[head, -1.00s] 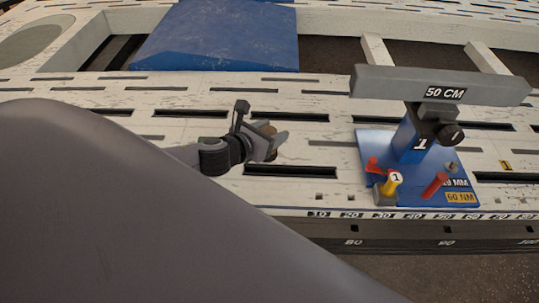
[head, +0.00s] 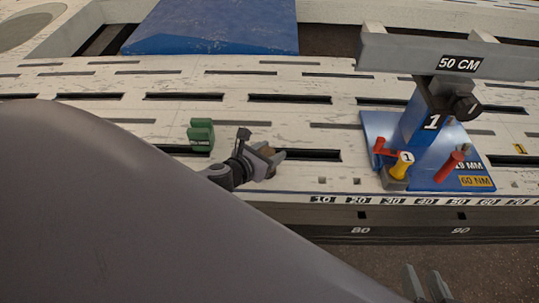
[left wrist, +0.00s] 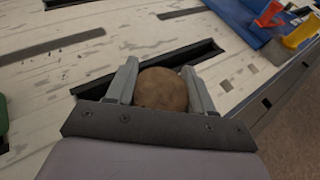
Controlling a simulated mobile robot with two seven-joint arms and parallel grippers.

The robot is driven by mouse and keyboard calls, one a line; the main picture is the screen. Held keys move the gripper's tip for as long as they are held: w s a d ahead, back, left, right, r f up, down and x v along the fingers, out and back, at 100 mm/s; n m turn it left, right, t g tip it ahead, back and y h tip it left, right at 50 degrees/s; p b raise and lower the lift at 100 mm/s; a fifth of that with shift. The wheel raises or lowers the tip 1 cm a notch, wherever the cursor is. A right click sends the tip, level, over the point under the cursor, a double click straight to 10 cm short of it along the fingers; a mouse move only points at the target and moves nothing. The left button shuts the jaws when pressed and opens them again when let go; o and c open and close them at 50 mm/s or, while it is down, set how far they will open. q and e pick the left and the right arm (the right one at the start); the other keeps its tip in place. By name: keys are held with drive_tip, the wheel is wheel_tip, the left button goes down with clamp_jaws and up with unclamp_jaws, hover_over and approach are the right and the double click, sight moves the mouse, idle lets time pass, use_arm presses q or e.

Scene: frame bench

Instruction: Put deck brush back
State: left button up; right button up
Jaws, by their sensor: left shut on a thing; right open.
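My left gripper (head: 272,163) is over the slotted bench and shut on a brown, rounded piece (left wrist: 162,89), seen between both fingers in the left wrist view. It looks like part of the deck brush; no bristles or long handle show, so I cannot be sure. In the head view only a little brown (head: 267,151) shows between the fingers. My right gripper (head: 427,284) is at the bottom right, in front of the bench edge, open and empty. A green block-like holder (head: 201,135) stands on the bench just left of my left gripper.
A blue stand (head: 428,150) marked 1 carries a grey 50 CM beam (head: 445,58), with red and yellow handled pieces on its base. A blue slab (head: 210,28) lies at the back. The white slotted bench (head: 330,170) is clear between the left gripper and the stand.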

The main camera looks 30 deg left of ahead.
use_arm(q)
drive_tip(key=shift+f, duration=0.1)
drive_tip(key=o, duration=1.1)
use_arm(e)
drive_tip(key=shift+a, duration=0.1)
use_arm(q)
drive_tip(key=shift+r, duration=0.3)
drive_tip(key=shift+s, duration=0.35)
drive_tip(key=shift+p+v, duration=1.6)
drive_tip(key=shift+v, duration=4)
use_arm(e)
drive_tip(key=shift+s+d+r+n+h, duration=0.15)
drive_tip(key=shift+s+d+h, duration=0.15)
drive_tip(key=shift+d, duration=0.35)
drive_tip(key=shift+s+d+r+n+h, duration=0.15)
drive_tip(key=shift+d+h, duration=0.15)
drive_tip(key=shift+d, duration=0.35)
